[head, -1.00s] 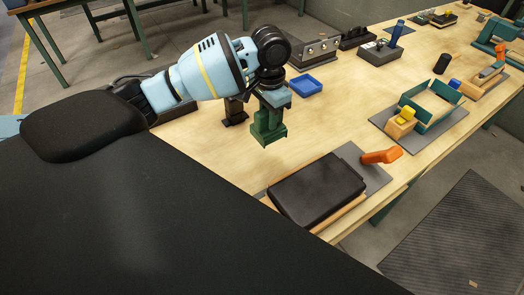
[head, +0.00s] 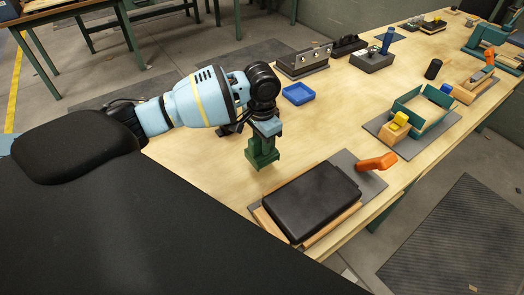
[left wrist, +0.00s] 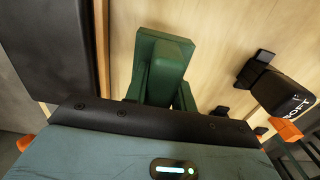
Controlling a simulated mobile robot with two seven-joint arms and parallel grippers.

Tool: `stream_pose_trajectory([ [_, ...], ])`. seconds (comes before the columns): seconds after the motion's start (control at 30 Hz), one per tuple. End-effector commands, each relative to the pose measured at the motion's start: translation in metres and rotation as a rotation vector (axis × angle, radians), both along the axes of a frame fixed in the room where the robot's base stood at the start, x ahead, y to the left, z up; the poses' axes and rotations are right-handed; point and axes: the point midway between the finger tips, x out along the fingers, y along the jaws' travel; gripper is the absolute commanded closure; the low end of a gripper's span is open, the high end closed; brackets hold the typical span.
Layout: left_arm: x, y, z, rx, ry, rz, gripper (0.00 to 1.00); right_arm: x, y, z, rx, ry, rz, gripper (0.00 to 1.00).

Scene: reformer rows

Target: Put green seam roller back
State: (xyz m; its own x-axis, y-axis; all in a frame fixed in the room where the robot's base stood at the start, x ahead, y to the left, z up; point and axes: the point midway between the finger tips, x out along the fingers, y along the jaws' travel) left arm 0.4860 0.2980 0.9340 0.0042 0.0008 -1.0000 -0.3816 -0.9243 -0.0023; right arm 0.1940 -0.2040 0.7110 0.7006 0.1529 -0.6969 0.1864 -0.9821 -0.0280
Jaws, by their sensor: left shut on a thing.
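My left gripper (head: 264,128) points down over the wooden bench and is shut on a dark green piece (head: 262,152), which I take to be the green seam roller. The piece hangs below the jaws, roughly upright, just beyond the back left edge of a black padded block. In the left wrist view the green piece (left wrist: 160,70) shows as a forked block in front of the dark gripper edge. The fingertips are hidden there, and any gap between piece and bench is hard to judge. My right gripper is not in view.
The black padded block (head: 310,200) lies on a wooden base, with an orange handle (head: 376,162) beside it. A blue tray (head: 298,93) stands behind the gripper. A green frame (head: 425,108) and yellow-topped block (head: 399,121) are farther right. Bare bench (head: 335,125) lies between.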

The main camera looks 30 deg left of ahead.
Motion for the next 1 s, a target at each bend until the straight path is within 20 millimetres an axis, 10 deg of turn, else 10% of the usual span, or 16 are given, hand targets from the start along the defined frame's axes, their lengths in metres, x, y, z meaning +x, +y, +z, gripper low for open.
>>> stream_pose_trajectory([
  [0.23, -0.001, 0.000, -0.036, -0.001, 0.004, 0.000, 0.99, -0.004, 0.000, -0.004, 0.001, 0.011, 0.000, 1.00],
  [0.7, 0.000, 0.000, -0.041, -0.001, 0.001, -0.001, 0.99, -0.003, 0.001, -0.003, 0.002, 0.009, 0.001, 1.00],
  [0.73, 0.000, 0.000, -0.041, -0.001, 0.001, -0.001, 0.71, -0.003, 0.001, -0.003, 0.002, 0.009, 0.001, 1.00],
  [1.0, -0.001, 0.000, -0.041, 0.000, 0.002, -0.001, 0.53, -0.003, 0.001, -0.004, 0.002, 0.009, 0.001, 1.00],
])
